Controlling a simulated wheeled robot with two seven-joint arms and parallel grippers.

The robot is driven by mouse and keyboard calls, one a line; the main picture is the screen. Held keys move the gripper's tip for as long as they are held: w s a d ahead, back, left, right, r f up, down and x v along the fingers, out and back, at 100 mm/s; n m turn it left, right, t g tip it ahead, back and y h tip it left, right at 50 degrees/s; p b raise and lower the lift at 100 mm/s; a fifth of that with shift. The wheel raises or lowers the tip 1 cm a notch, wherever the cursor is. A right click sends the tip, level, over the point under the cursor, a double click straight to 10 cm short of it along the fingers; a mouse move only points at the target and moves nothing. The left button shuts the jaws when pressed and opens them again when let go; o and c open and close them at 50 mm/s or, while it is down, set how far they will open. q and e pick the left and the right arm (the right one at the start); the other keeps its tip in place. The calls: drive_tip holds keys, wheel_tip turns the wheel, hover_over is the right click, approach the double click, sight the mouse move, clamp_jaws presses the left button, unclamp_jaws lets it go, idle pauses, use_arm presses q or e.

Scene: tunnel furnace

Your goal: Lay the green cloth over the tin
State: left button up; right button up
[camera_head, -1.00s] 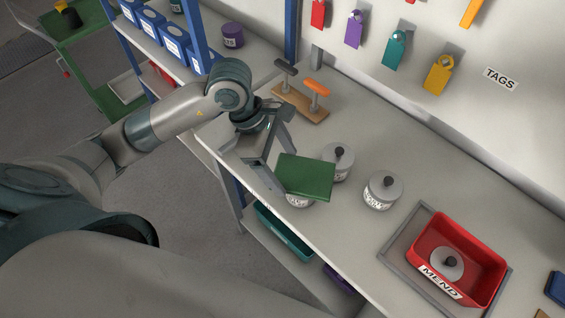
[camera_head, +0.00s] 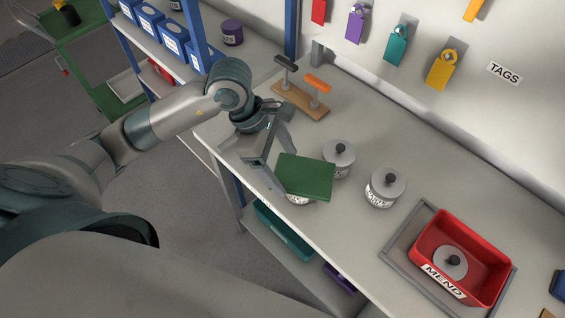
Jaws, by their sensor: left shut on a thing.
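The green cloth (camera_head: 305,178) is a flat, square sheet over a pale labelled tin (camera_head: 297,200) near the bench's front edge. The cloth hides the tin's top, and only part of its lower side shows. I cannot tell whether the cloth rests on it. My left gripper (camera_head: 276,182) is shut on the cloth's left edge. A second tin (camera_head: 338,160) with a grey lid and black knob stands just behind the cloth. A third similar tin (camera_head: 384,189) stands to the right. My right gripper is not in view.
A red bin marked MEND (camera_head: 487,290) sits in a grey frame at right, with a knobbed lid or tin (camera_head: 450,262) inside. A wooden stand (camera_head: 298,103) with two handled tools is behind my left gripper. Coloured tags hang on the back wall. The bench front between cloth and bin is clear.

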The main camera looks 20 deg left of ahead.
use_arm(q)
drive_tip(key=o, duration=1.1)
drive_tip(key=shift+r, duration=0.1)
drive_tip(key=shift+p+v, duration=1.85)
drive_tip(key=shift+v, duration=2.55)
